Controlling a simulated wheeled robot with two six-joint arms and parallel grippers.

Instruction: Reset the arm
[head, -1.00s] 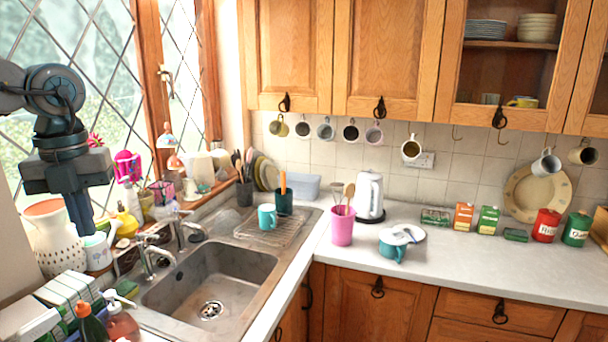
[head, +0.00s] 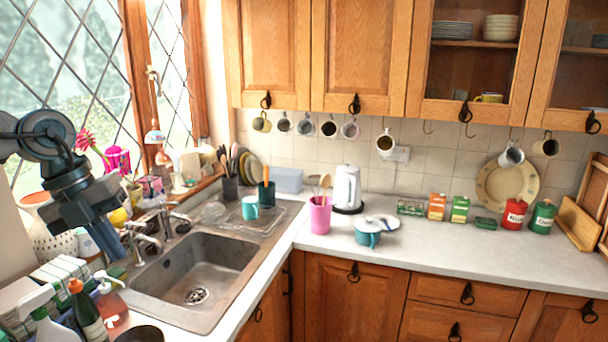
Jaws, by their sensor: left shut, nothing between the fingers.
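My left gripper (head: 106,242) is on the left side of the head view, hanging from its dark arm in front of the window. Its fingers point down and slightly right, shut, with nothing between them. Behind it are the white perforated vase and the items on the window side. It is to the left of the sink (head: 200,268), above the counter's left part. My right gripper is not in view.
Bottles (head: 88,312) and boxes crowd the counter below my left gripper. A pink utensil cup (head: 320,216), a teal pot (head: 367,238) and a white kettle (head: 347,188) stand on the right counter. The front of the right counter (head: 460,262) is clear.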

